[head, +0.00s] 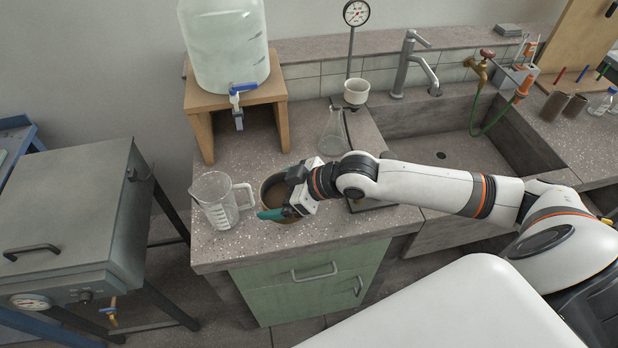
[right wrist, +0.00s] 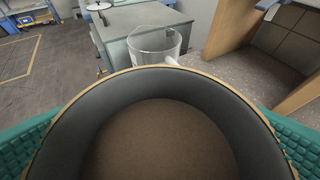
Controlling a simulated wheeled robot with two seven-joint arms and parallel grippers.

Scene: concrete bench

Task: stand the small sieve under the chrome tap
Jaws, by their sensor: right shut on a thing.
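The small sieve (head: 272,193) is a round pan with a thin brass rim, dark inner wall and brown bottom. It is upright at the bench's front edge; I cannot tell whether it touches the top. My right gripper (head: 282,198) is shut on it, covering part of it. In the right wrist view the sieve (right wrist: 160,140) fills the lower middle, between teal finger pads at both sides. The chrome tap (head: 404,65) stands at the back of the sink (head: 480,150), to the right of the sieve and well apart. My left gripper is not in view.
A clear measuring jug (head: 217,205) stands close left of the sieve. A wooden stand (head: 200,135) with a big water container (head: 225,45) is behind. A brass tap (head: 480,65) with green hose is right of the chrome tap.

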